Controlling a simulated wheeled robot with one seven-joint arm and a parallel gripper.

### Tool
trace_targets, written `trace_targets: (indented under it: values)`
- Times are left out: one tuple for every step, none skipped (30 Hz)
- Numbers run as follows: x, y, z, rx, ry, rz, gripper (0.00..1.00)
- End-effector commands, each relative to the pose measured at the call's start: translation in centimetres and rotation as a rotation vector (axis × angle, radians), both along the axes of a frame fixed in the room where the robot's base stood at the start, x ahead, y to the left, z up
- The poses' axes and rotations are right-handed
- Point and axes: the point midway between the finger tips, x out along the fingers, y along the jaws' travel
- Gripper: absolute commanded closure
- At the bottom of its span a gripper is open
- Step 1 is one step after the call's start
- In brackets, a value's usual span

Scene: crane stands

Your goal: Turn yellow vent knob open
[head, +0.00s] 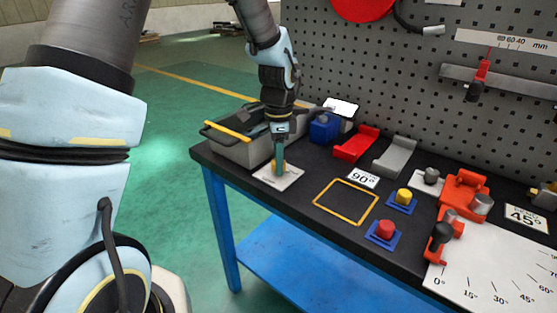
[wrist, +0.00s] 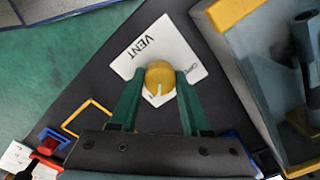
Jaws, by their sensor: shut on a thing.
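The yellow vent knob (wrist: 159,76) sits on a white plate (wrist: 180,45) marked "VENT" in the wrist view. A white pointer line on the knob runs toward the gripper side of the picture. Some lettering on the plate is partly hidden by the knob and fingers. My gripper (wrist: 157,85) has its green fingers closed on both sides of the knob. In the head view my gripper (head: 279,165) points down at the vent plate (head: 290,178) near the bench's left corner, and it mostly hides the knob.
A grey bin (head: 238,152) with a yellow handle stands close beside the plate and holds dark items. A blue block (head: 322,127), a red holder (head: 352,147) and a yellow square outline (head: 345,201) are to the right. A pegboard (head: 395,85) rises behind.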

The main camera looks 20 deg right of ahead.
Motion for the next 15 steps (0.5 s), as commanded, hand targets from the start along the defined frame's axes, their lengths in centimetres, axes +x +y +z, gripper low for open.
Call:
trace_targets:
  values:
    - [-0.04, -0.01, 0.02, 0.0, 0.001, 0.0, 1.0]
    - [-0.04, 0.0, 0.02, 0.0, 0.001, 0.001, 1.0]
    - [-0.04, -0.01, 0.02, 0.0, 0.001, 0.004, 1.0]
    - [-0.05, -0.01, 0.02, 0.0, 0.001, 0.007, 1.0]
    - [-0.04, -0.01, 0.02, 0.0, 0.001, 0.011, 1.0]
    - [-0.04, -0.01, 0.02, 0.0, 0.001, 0.018, 1.0]
    - [-0.04, -0.01, 0.02, 0.0, 0.001, 0.025, 1.0]
    - [-0.04, -0.01, 0.02, 0.0, 0.001, 0.034, 1.0]
    - [-0.05, -0.02, 0.02, 0.0, 0.001, 0.05, 1.0]
    - [-0.05, -0.03, 0.03, 0.0, 0.001, 0.062, 1.0]
    - [-0.05, -0.03, 0.03, 0.0, 0.001, 0.077, 1.0]
    - [-0.05, -0.04, 0.03, 0.0, 0.001, 0.099, 1.0]
    - [-0.05, -0.05, 0.03, 0.0, 0.001, 0.118, 1.0]
    - [-0.05, -0.06, 0.03, 0.0, 0.001, 0.138, 1.0]
    - [-0.06, -0.06, 0.03, 0.0, 0.001, 0.168, 1.0]
